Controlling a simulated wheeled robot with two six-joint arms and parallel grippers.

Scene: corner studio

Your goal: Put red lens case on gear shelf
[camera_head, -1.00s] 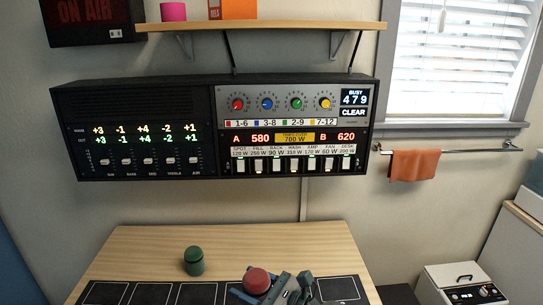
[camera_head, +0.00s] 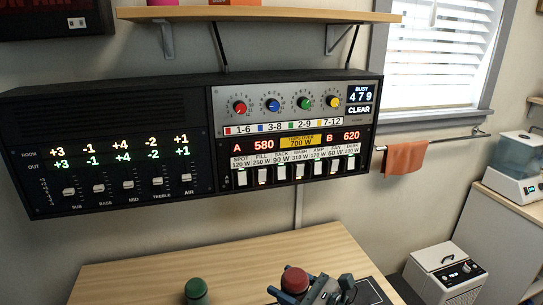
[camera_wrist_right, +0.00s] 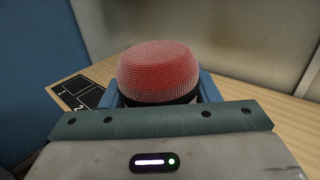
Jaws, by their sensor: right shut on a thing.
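The red lens case (camera_head: 295,280) is a round red cylinder at the bottom of the head view, above the wooden table. My right gripper (camera_head: 312,290) is shut on it. In the right wrist view the red lens case (camera_wrist_right: 158,70) sits between the blue fingers, its dark lower part half hidden by my gripper. The gear shelf (camera_head: 260,15) is the wooden board on brackets at the top of the head view, well above the gripper. A pink thing and an orange box (camera_head: 233,3) stand on it, cut off by the frame. My left gripper is not in view.
A green cylinder (camera_head: 196,289) stands on the table (camera_head: 225,260) left of my gripper. A black control panel (camera_head: 110,150) on the wall lies between table and shelf. An orange towel (camera_head: 405,158) hangs on a rail at right. A white appliance (camera_head: 445,270) stands lower right.

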